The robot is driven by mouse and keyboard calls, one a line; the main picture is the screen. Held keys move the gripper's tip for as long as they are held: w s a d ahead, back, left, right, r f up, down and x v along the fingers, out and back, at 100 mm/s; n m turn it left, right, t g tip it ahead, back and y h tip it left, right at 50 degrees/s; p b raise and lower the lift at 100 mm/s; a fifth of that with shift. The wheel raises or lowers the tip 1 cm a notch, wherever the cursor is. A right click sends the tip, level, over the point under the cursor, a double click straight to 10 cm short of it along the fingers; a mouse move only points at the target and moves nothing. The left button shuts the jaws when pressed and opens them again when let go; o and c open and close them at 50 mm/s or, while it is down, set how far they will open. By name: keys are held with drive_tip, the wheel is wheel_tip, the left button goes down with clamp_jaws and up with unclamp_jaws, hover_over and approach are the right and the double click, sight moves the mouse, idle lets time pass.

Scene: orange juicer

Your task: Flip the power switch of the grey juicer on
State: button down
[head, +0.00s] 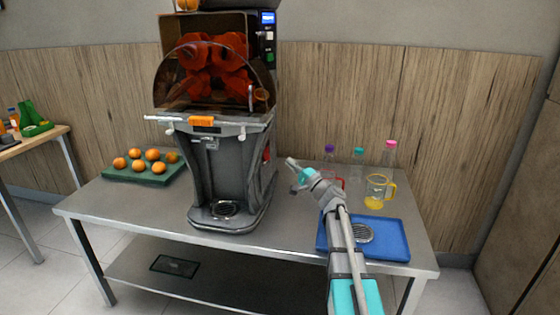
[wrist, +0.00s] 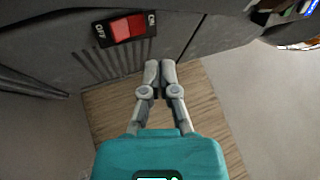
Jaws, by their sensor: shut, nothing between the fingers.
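The grey juicer (head: 215,165) stands upright on the metal table, its red squeezing parts (head: 212,65) behind a clear cover. Its red power switch (wrist: 128,27) shows in the wrist view on the grey side panel, between the words OFF and ON. In the head view the switch is a small red patch (head: 267,153) on the juicer's right side. My gripper (head: 290,162) is right of the juicer, pointing toward that side. In the wrist view my gripper (wrist: 160,64) is shut and empty, its fingertips below and right of the switch, apparently apart from it.
On the metal table (head: 125,205), a green tray (head: 115,173) of oranges stands left of the juicer. A blue tray (head: 395,245), a yellow-handled jug (head: 376,190) and several bottles with coloured caps (head: 390,155) stand at the right, near my arm.

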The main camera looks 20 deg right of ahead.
drive_tip(key=shift+s+d, duration=0.4)
drive_tip(key=shift+s, duration=0.3)
drive_tip(key=shift+s+d, duration=0.45)
drive_tip(key=shift+s, duration=0.3)
drive_tip(key=shift+s+d, duration=0.4)
drive_tip(key=shift+s, duration=0.3)
